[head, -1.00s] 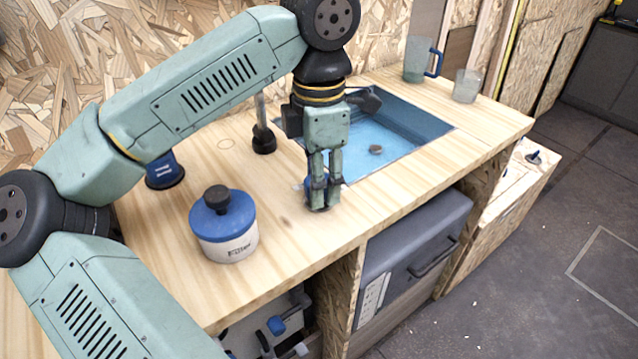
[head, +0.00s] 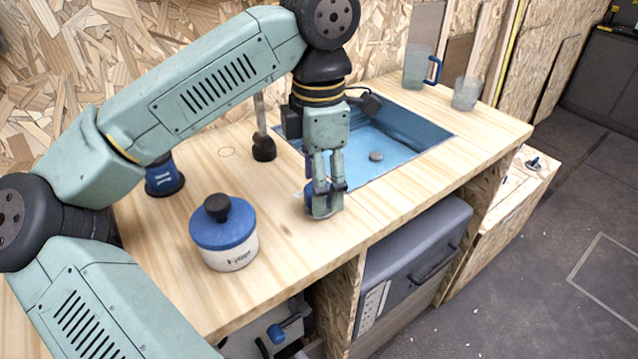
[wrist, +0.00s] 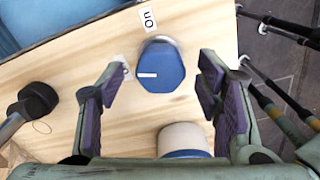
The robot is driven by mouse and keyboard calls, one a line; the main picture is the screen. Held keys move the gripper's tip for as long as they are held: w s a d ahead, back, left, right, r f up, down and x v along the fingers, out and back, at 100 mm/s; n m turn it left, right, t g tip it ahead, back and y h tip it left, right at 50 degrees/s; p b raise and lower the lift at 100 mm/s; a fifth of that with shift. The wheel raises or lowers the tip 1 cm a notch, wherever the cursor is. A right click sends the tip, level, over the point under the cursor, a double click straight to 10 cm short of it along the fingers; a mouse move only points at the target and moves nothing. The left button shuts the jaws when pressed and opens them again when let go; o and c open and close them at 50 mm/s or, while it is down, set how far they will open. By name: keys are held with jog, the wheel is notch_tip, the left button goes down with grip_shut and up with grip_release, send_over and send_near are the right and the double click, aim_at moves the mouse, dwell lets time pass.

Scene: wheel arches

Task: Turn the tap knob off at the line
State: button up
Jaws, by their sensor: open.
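The tap knob (wrist: 165,70) is a blue faceted disc on the wooden counter. A short white line on its top lies at the left, facing a small white label (wrist: 122,67) whose text I cannot read. A second label reading "On" (wrist: 148,18) lies beyond the knob. My gripper (wrist: 160,74) is open, with a padded finger on each side of the knob and clear gaps to it in the wrist view. In the head view my gripper (head: 325,200) is low over the counter by the sink's near corner, mostly hiding the knob.
A blue sink (head: 425,132) lies behind my gripper, with a black-ended tap (head: 263,146) to its left. A blue-lidded pot (head: 228,240) stands near the front left. A blue-and-black object (head: 163,175) stands behind it. Two clear cups, one a jug (head: 416,68), stand at the far right.

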notch_tip(320, 180, up, 11)
dwell(0.3)
